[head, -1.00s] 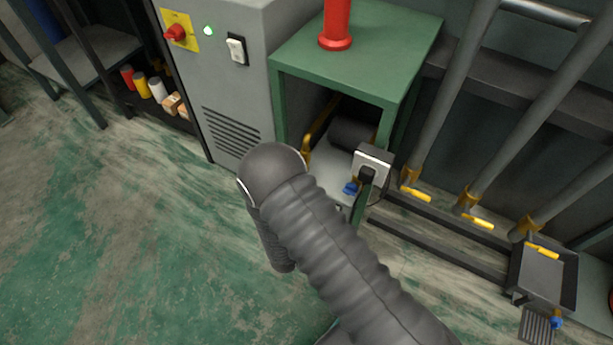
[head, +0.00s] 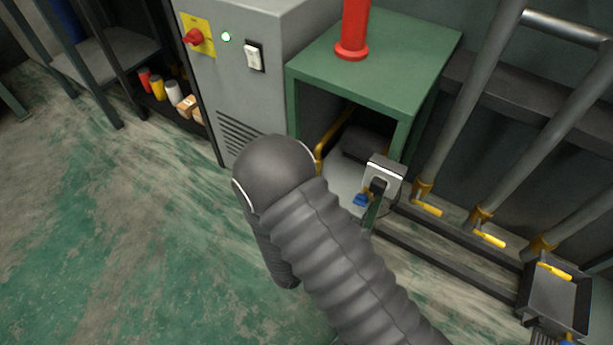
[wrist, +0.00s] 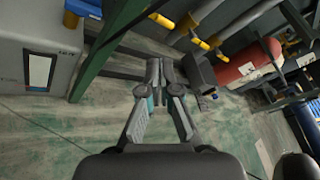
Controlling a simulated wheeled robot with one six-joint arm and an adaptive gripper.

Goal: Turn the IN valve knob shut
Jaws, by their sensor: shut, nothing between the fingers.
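A small blue knob (head: 360,200) shows in the head view, low at the open front of the green stand (head: 400,55), beside a pale socket box (head: 384,172). A blue knob (wrist: 82,9) also shows at the top left edge of the wrist view; I cannot tell whether it is the same one. I cannot read an IN label on any knob. My gripper (wrist: 160,68) is shut and empty in the wrist view, over the floor, apart from any knob. In the head view my arm hides it.
A grey cabinet (head: 240,95) with a red switch stands left of the stand. Pipes with yellow handles (head: 427,209) and a dark tray (head: 553,298) are at the right. The wrist view shows a white box (wrist: 40,68) and a red cylinder (wrist: 250,63). Open green floor (head: 110,230) lies left.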

